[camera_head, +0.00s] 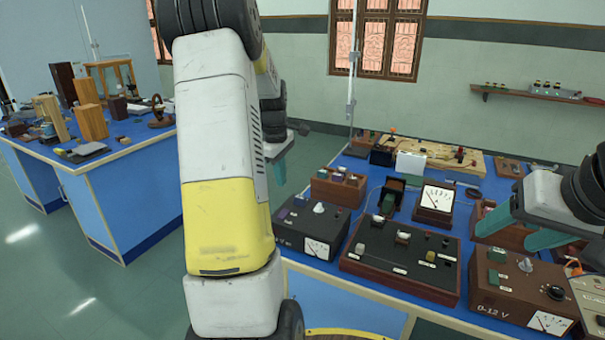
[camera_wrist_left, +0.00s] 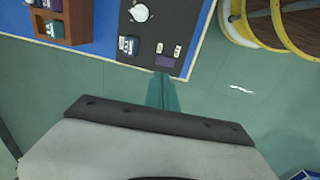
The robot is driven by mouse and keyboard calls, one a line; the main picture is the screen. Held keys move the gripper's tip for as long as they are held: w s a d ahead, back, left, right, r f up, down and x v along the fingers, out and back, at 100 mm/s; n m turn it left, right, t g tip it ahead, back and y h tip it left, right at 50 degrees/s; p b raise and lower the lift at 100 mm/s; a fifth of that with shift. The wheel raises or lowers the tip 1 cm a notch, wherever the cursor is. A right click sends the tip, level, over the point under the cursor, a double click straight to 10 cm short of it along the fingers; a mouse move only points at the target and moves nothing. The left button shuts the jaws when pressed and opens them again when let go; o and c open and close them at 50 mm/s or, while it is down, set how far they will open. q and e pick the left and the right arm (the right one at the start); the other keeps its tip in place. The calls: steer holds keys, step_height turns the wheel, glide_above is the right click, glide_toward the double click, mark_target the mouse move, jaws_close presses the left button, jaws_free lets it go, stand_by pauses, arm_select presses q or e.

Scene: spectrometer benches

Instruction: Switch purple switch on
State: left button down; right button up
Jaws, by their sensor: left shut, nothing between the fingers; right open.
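The purple switch (camera_wrist_left: 166,61) lies near one end of the top of a dark power unit (camera_wrist_left: 145,40) in the left wrist view. In the head view the same unit (camera_head: 333,222) stands at the bench's left front, with the small purple patch (camera_head: 283,214) at its left. My left gripper (camera_head: 278,172) is shut and empty, partly hidden behind my own arm. Its fingertips (camera_wrist_left: 163,78) show just below the purple switch in the wrist view; whether they touch it I cannot tell. My right gripper (camera_head: 522,229) is open and empty, over the bench's right side.
A wooden box with coloured blocks (camera_head: 338,187) stands behind the unit. A black panel with knobs (camera_head: 400,255), a meter (camera_head: 435,203) and a brown 0-12 V supply (camera_head: 520,290) crowd the blue bench. Open floor (camera_head: 125,290) lies at the left.

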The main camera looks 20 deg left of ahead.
mark_target(285, 212)
arm_select(q)
steer(key=f, duration=0.3)
steer(key=w+f, duration=0.1)
steer(key=f, duration=0.6)
steer(key=shift+w+f, duration=0.2)
steer(key=shift+w+f+g, duration=0.15)
steer(key=shift+f+g, duration=0.1)
steer(key=shift+g, duration=0.05)
steer(key=shift+s, duration=0.25)
steer(key=shift+s+r, duration=0.1)
steer(key=shift+s, duration=0.55)
steer(key=shift+r, duration=0.15)
